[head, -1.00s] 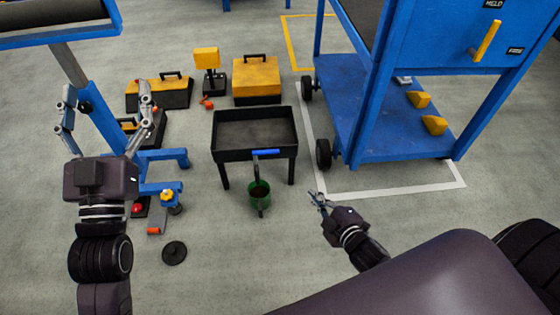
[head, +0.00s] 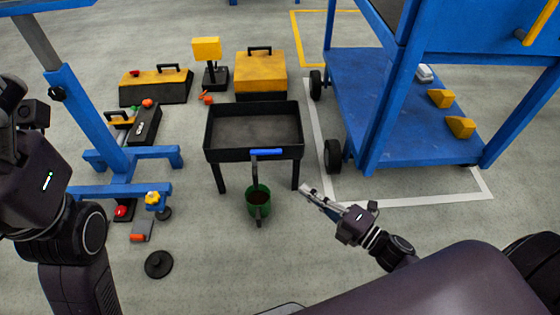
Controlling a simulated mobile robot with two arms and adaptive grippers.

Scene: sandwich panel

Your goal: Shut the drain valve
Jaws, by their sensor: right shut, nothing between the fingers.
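The drain valve's blue lever handle (head: 266,152) sits at the front edge of a black tray stand (head: 208,140), with a dark pipe below it. The handle lies sideways, across the pipe. A green bucket (head: 250,207) stands on the floor under the pipe, with dark contents. My right gripper (head: 304,190) is shut and empty, right of the bucket and below the handle, apart from both. My left gripper is cut off at the left edge; only its dark body and wrist show, and its fingertips are not visible.
A blue cart (head: 410,160) on black wheels stands at right. A blue stand (head: 95,125) is at left. Yellow-and-black toolboxes (head: 262,70) are behind the tray. A black disc (head: 159,264) and small parts lie on the floor at left.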

